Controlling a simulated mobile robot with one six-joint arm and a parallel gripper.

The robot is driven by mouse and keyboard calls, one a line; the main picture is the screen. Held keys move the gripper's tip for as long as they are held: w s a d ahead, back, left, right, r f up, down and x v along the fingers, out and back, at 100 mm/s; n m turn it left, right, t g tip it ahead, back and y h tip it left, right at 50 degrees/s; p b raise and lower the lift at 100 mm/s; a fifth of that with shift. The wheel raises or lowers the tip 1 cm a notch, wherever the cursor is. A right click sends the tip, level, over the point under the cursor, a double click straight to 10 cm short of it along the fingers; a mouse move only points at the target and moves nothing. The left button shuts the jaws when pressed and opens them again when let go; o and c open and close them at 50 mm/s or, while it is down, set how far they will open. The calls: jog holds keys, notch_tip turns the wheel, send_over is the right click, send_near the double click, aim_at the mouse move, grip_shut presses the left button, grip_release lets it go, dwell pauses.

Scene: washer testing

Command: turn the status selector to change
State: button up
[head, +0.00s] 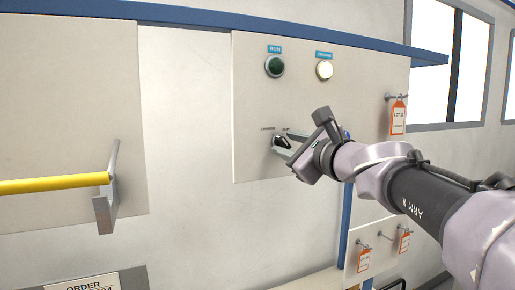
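The status selector (278,142) is a small dark knob low on the pale upright panel (250,95). The word CHANGE is printed above it to the left, and a partly covered label sits to the right. My gripper (287,146) is right at the knob, coming from the right, and its fingers cover part of it. I cannot tell whether the fingers close on the knob or which way it points. Above, a dark green lamp (275,66) sits under a RUN label. A pale, bright lamp (324,70) sits under a CHANGE label and looks lit.
An orange and white tag (398,117) hangs from a peg at the panel's right. More tags (364,258) hang on a lower board. A yellow bar (55,185) with a grey bracket (106,200) juts out at left. A blue rail (250,24) runs above the panel.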

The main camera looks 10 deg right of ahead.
jog(key=b+v, duration=0.1)
jog(key=v, duration=1.6)
jog(key=shift+a, duration=0.15)
